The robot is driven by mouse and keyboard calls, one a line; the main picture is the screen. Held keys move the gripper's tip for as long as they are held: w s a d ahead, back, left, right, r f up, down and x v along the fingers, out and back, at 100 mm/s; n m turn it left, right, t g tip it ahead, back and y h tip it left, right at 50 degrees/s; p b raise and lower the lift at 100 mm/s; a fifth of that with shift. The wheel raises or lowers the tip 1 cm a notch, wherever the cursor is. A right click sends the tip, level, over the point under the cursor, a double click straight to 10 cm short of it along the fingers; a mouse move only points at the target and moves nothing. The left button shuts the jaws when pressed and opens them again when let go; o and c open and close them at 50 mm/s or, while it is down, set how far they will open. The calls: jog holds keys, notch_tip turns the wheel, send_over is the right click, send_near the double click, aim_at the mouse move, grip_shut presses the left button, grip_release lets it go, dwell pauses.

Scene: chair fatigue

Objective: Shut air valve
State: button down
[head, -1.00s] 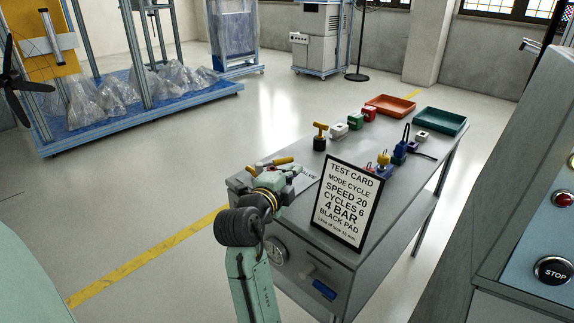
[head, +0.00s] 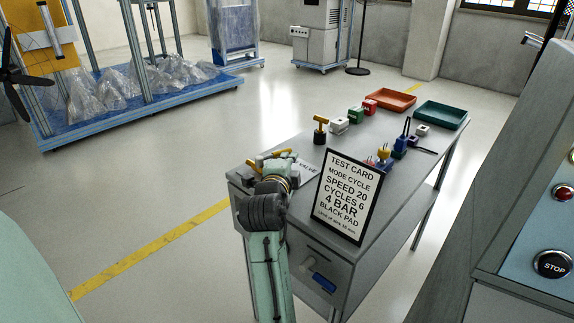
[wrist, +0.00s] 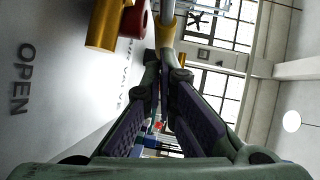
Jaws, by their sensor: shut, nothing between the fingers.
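The air valve sits on the near left end of the grey bench; its yellow parts (head: 281,153) show just beyond my wrist in the head view. In the wrist view a thick yellow part (wrist: 104,26) with a red piece beside it is at upper left. A slimmer yellow part on a metal rod (wrist: 166,32) is at top centre, just past my fingertips. My gripper (wrist: 164,70) is shut and empty, its tips close to that part; I cannot tell whether they touch. The word OPEN (wrist: 24,78) is printed on the pale surface. My wrist hides much of the valve in the head view.
The test card (head: 347,198) stands on the bench close to the right of my arm. Behind it are a yellow-topped black tool (head: 320,130), small coloured blocks, an orange tray (head: 390,101) and a green tray (head: 441,114). A control panel is at right.

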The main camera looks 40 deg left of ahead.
jog(key=shift+w+a+r+n+g+y, duration=0.1)
jog(key=shift+w+a+n+g+y, duration=0.15)
jog(key=shift+n+g+y, duration=0.25)
jog(key=shift+w+a+n+g+y, duration=0.1)
jog(key=shift+w+n+g+y, duration=0.15)
jog(key=shift+y, duration=0.35)
jog(key=shift+w+a, duration=0.25)
jog(key=shift+a, duration=0.05)
jog(key=shift+s, duration=0.1)
jog(key=v, duration=1.2)
